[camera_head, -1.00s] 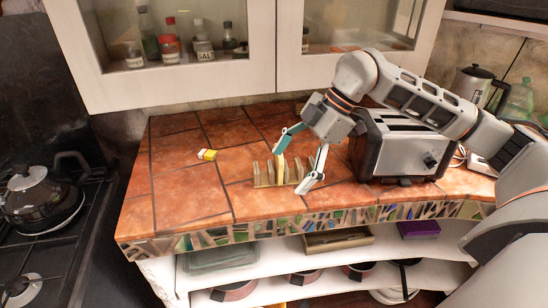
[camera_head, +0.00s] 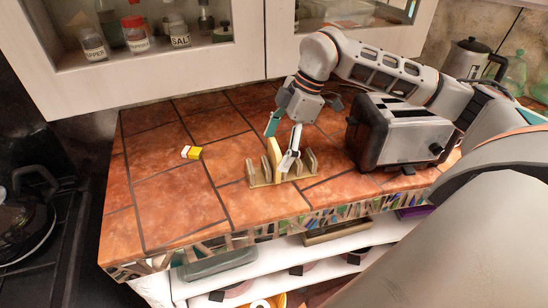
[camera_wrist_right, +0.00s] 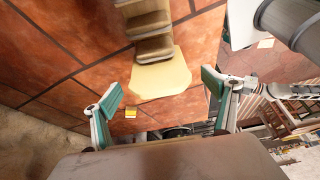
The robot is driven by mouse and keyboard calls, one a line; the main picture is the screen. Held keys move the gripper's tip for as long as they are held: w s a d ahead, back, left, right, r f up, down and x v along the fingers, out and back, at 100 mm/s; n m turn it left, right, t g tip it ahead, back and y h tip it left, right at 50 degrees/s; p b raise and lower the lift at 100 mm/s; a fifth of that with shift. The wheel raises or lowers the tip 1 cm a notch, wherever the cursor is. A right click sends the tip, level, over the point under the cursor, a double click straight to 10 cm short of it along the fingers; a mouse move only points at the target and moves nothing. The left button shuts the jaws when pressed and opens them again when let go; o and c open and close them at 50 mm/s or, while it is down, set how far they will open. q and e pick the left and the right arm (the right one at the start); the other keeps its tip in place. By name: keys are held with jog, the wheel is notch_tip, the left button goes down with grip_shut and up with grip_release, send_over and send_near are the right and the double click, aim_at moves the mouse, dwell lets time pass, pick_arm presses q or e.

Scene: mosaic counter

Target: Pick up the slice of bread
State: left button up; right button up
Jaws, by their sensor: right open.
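A pale yellow slice of bread (camera_head: 273,153) stands upright in a wooden toast rack (camera_head: 262,182) on the tiled counter. In the right wrist view the slice (camera_wrist_right: 160,77) sits at the end of the rack (camera_wrist_right: 150,22), its broad face toward the camera. My right gripper (camera_head: 280,143) is just above and beside the rack. Its teal-padded fingers are apart, one on each side of the slice in the wrist view (camera_wrist_right: 163,91), with a gap to it on both sides. Part of the slice is hidden by a finger in the head view. My left gripper is not in view.
A black and silver toaster (camera_head: 400,135) stands close to the right of the rack. A small yellow and white packet (camera_head: 191,152) lies to the left. A cabinet with jars (camera_head: 150,45) hangs behind.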

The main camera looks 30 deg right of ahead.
jog(key=shift+x, duration=0.9)
jog(key=c, duration=0.8)
jog(key=shift+c, duration=0.2)
jog(key=shift+r, duration=0.2)
